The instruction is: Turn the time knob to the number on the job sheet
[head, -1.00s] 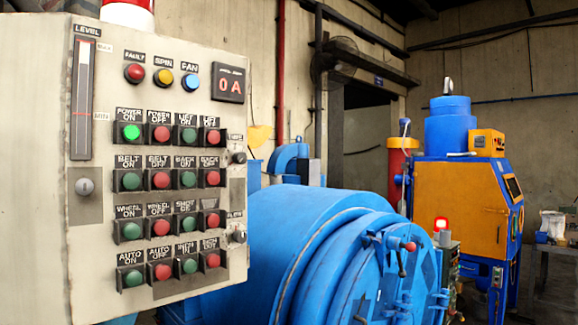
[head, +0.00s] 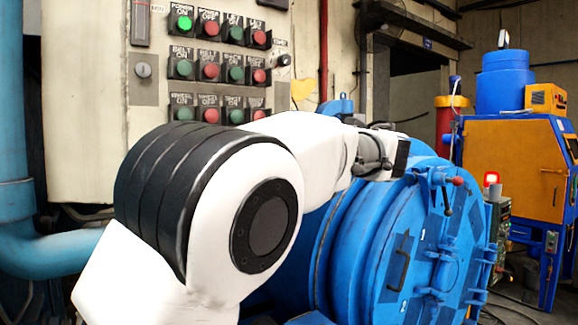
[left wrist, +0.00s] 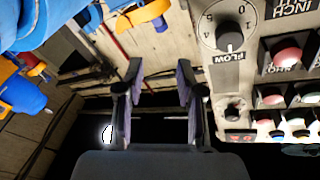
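The control panel (head: 88,95) stands at the left in the head view. The time knob (head: 284,60) is a small dark knob on its right edge, near the top. In the left wrist view, which looks upside down, a smaller knob (left wrist: 235,109) lies beyond a large dial (left wrist: 229,32) labelled FLOW, with numbers around it. My left gripper (head: 395,157) is right of the panel, apart from the knobs, over the blue drum. In the left wrist view its fingers (left wrist: 160,78) are apart with nothing between them. My right gripper is not in view. I cannot make out a job sheet.
The blue drum machine (head: 420,255) with door handles fills the lower right. Rows of green and red push buttons (head: 211,71) cover the panel. A blue pipe (head: 14,150) runs at the far left. An orange and blue cabinet (head: 510,165) stands behind at the right.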

